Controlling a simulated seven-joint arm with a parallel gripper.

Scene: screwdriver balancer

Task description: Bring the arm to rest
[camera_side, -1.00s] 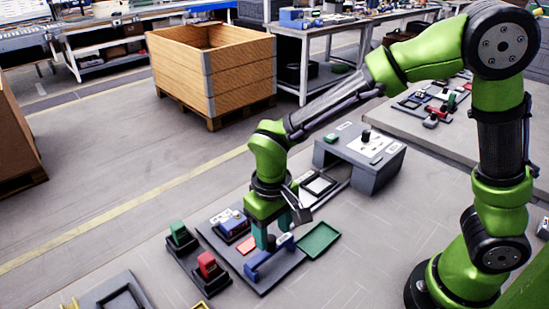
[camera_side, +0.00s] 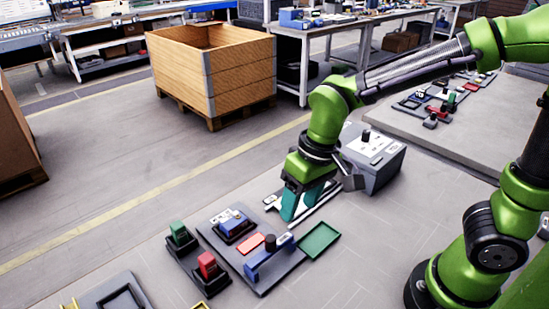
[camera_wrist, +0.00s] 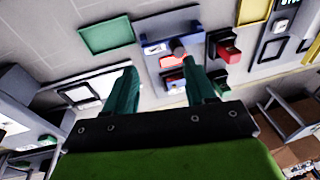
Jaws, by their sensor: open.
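My gripper (camera_side: 302,203) is in the air in the side view, tilted, with its teal fingers pointing down and a little left. It is above and behind the grey board (camera_side: 262,287), over the area in front of the grey box. In the wrist view my gripper (camera_wrist: 162,95) shows its two teal fingers spread wide apart with nothing between them. The board also shows beyond the fingers in the wrist view. It carries a blue bracket (camera_side: 268,260) with a dark knob (camera_side: 270,242), a red block (camera_side: 250,243) and a blue unit (camera_side: 235,228).
A green tray (camera_side: 319,240) lies right of the board. Red (camera_side: 207,265) and green (camera_side: 177,232) pieces stand in dark holders at left. The grey box (camera_side: 384,160) with a control panel stands close behind my gripper. Open floor lies at far left.

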